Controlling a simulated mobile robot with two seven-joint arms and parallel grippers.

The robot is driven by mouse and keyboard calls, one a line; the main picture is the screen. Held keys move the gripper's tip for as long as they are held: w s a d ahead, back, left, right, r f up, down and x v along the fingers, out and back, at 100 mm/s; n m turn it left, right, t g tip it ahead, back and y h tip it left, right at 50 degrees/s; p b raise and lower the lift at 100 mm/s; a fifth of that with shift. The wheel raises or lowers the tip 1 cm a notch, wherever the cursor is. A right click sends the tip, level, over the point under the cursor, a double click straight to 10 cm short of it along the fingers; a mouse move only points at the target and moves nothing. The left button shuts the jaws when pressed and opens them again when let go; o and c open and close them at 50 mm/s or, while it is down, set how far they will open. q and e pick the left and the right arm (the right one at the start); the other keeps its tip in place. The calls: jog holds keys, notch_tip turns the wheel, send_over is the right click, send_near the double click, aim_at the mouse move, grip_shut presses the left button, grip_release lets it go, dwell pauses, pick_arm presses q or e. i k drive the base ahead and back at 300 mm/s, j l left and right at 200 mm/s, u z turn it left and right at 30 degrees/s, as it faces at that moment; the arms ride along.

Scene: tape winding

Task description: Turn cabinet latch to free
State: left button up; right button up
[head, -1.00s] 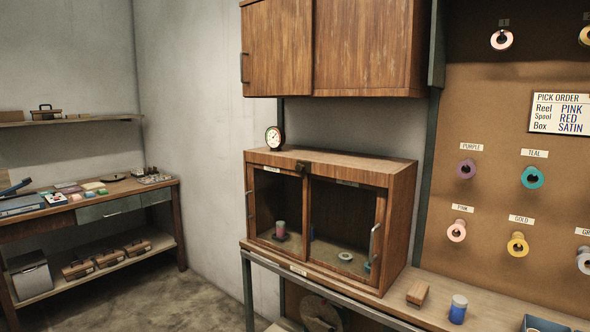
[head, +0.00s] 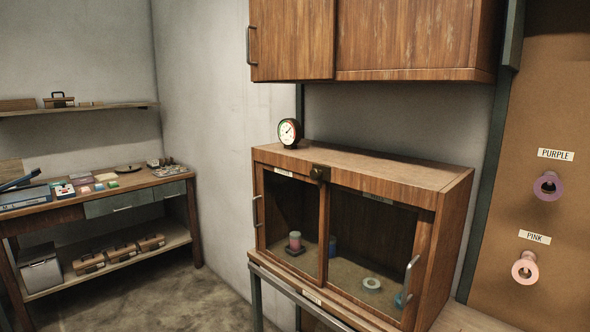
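The wooden cabinet (head: 372,178) with two glass-fronted doors stands on the bench to the right of centre. Its dark latch (head: 320,174) sits at the top of the front, where the two doors meet. The latch is small, and I cannot tell which way it is turned. Both doors look closed. The left door handle (head: 256,211) is at the left edge and the right door handle (head: 411,281) is at the right. Inside are a pink-and-white spool (head: 295,241), a pale ring (head: 371,283) and blue items. Neither of my grippers is in view.
A round dial clock (head: 290,132) stands on the cabinet top. Wall cupboards (head: 400,36) hang above it. A pegboard (head: 560,90) with purple and pink tape rolls is at right. A side table (head: 120,190) stands at left, with open floor (head: 190,295) in front.

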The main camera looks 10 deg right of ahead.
aim_at(315, 175)
jog(key=i+l+u, duration=0.3)
jog(key=i+l, duration=0.2)
jog(key=i+l+u, duration=0.35)
jog(key=l, duration=0.3)
jog(key=i, duration=0.1)
